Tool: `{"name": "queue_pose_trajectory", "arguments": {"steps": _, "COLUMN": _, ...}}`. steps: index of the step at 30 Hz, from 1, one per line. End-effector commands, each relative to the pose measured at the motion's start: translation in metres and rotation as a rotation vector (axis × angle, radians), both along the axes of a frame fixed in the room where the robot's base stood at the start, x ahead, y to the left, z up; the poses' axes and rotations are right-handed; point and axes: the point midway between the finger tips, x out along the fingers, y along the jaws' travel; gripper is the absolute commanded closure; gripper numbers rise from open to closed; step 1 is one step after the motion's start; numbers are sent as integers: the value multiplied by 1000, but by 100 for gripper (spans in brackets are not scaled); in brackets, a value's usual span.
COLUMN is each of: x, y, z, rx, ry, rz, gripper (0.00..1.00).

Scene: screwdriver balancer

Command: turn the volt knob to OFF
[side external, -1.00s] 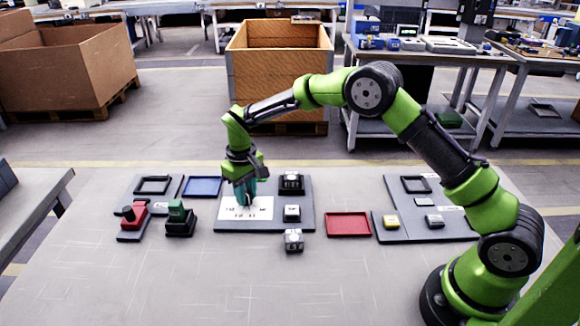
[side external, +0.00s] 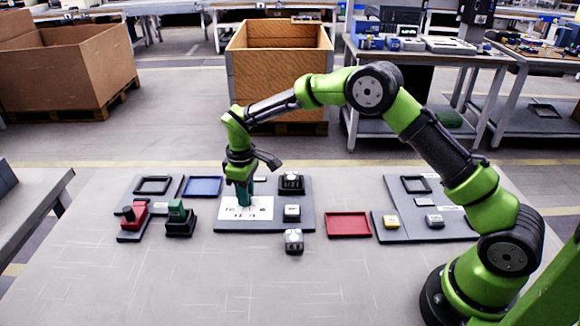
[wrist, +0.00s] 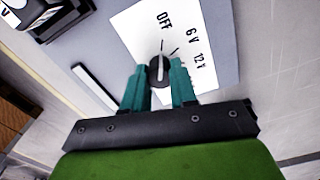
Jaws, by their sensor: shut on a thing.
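The volt knob (wrist: 158,72) is a small dark round knob with a pale pointer stripe, on a white label plate (wrist: 215,35) marked OFF, 6 V and 12 V. In the wrist view its stripe runs roughly in line with the OFF mark (wrist: 164,20); the exact alignment is hard to tell. My gripper (wrist: 158,84) has its two teal fingers on either side of the knob, shut on it. In the side view my gripper (side external: 245,198) points down over the white plate (side external: 262,213), and the knob is hidden behind the fingers.
Dark blocks with light tops (side external: 291,182) stand right of the plate on the grey board (side external: 309,205). A red tray (side external: 348,225) lies farther right, a blue tray (side external: 202,187) to the left. Red (side external: 133,215) and green (side external: 178,215) fixtures stand at left.

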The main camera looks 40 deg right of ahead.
Motion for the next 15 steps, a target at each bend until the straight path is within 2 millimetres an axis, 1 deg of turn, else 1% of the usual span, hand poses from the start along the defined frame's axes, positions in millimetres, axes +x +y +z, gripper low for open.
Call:
{"name": "queue_pose_trajectory", "arguments": {"steps": 8, "x": 0, "y": 0, "z": 1, "rx": 0, "ry": 0, "rz": 2, "gripper": 100}}
{"name": "queue_pose_trajectory", "arguments": {"steps": 9, "x": 0, "y": 0, "z": 1, "rx": 0, "ry": 0, "rz": 2, "gripper": 70}}
{"name": "queue_pose_trajectory", "arguments": {"steps": 13, "x": 0, "y": 0, "z": 0, "rx": 0, "ry": 0, "rz": 1, "gripper": 50}}
{"name": "queue_pose_trajectory", "arguments": {"steps": 14, "x": 0, "y": 0, "z": 0, "rx": 0, "ry": 0, "rz": 1, "gripper": 48}}
{"name": "queue_pose_trajectory", "arguments": {"steps": 15, "x": 0, "y": 0, "z": 0, "rx": 0, "ry": 0, "rz": 1, "gripper": 48}}
